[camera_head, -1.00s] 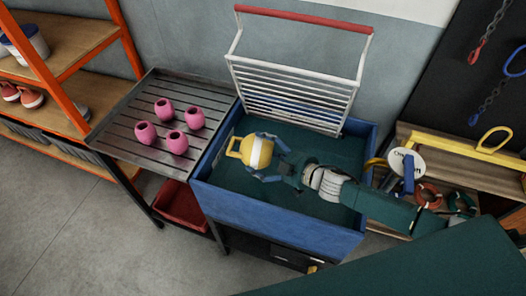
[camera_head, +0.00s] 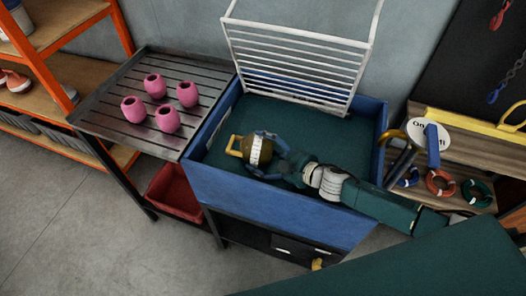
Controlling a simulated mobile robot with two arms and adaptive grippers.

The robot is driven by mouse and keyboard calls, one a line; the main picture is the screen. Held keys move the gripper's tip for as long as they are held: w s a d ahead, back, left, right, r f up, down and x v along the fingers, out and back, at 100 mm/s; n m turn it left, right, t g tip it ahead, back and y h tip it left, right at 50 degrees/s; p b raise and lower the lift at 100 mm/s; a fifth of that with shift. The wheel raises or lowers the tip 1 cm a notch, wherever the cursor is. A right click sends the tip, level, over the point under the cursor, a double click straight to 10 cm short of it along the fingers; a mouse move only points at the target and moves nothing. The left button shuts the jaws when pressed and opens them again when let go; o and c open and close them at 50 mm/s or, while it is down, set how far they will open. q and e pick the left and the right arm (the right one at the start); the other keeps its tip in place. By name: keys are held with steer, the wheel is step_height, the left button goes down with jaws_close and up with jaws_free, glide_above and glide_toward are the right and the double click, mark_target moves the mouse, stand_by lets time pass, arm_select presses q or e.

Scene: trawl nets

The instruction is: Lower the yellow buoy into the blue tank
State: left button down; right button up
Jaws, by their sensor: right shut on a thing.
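The yellow buoy (camera_head: 240,147) has a white band and a yellow handle on its left side. It lies on its side at the left part of the blue tank (camera_head: 270,210), within the outline of its rim. My right gripper (camera_head: 262,153) is shut on the buoy, with blue-grey fingers around its right end. My right arm reaches in over the tank's right side. The buoy looks darker, in shade; whether it touches the tank's dark green inside I cannot tell. My left gripper is not in view.
A white wire rack (camera_head: 300,65) stands up at the tank's back edge. A slatted metal table (camera_head: 105,100) with several pink floats (camera_head: 168,119) adjoins the tank's left. A red bin (camera_head: 174,190) sits below it. Coiled rings (camera_head: 440,183) lie on a shelf at the right.

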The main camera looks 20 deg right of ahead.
steer(key=shift+f, duration=0.4)
steer(key=o, duration=1.3)
steer(key=shift+o, duration=0.2)
steer(key=shift+r, duration=0.15)
steer(key=shift+r+p, duration=0.9)
steer(key=shift+p, duration=0.05)
